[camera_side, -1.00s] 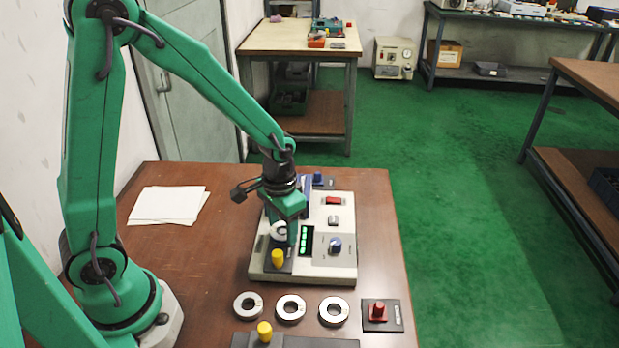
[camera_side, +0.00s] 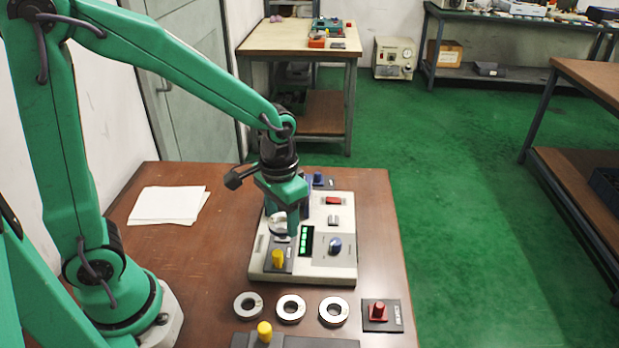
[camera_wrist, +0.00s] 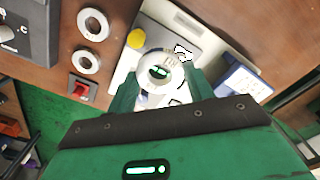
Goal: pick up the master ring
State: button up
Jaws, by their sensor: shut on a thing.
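The master ring (camera_side: 278,222) is a pale metal ring in my gripper (camera_side: 288,224), over the dark plate with the yellow knob (camera_side: 278,257) on the light gauge box (camera_side: 330,268). In the side view the ring looks tilted and seems clear of the plate, partly hidden by a finger. In the wrist view the ring (camera_wrist: 150,96) sits between the two green fingers of my gripper (camera_wrist: 158,90), with green light showing through its hole. The gripper is shut on it.
Three steel rings (camera_side: 291,308) lie in a row in front of the gauge box. A red knob on a dark plate (camera_side: 382,325) stands at their right. A second yellow knob (camera_side: 264,331) is at the front. Paper sheets (camera_side: 168,205) lie left on clear brown table.

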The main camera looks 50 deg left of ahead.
jog(key=s+d+r, duration=0.4)
jog(key=d, duration=0.2)
jog(key=shift+s+d+r, duration=0.25)
jog(key=shift+r, duration=0.1)
jog(key=shift+w, duration=0.15)
dwell(0.3)
jog(key=w+a+n, duration=0.1)
jog(key=w+a, duration=0.2)
jog(key=w, duration=0.3)
jog(key=w+a+f+n, duration=0.1)
jog(key=w+a, duration=0.1)
jog(key=w, duration=0.4)
jog(key=w+a+n, duration=0.1)
jog(key=w+a, duration=0.2)
jog(key=w, duration=0.3)
jog(key=w+a+f+n, duration=0.1)
jog(key=w+a+f, duration=0.1)
jog(key=w+a, duration=0.1)
jog(key=w+a+f+n, duration=0.1)
jog(key=w+a, duration=0.3)
jog(key=a, duration=0.2)
jog(key=w+a+f+n, duration=0.1)
jog(key=w+a+f, duration=0.1)
jog(key=a, duration=0.3)
jog(key=shift+w+a+f, duration=0.2)
jog(key=shift+w+f, duration=0.15)
jog(key=shift+w, duration=0.3)
jog(key=shift+f, duration=0.1)
jog(key=shift+f, duration=1.9)
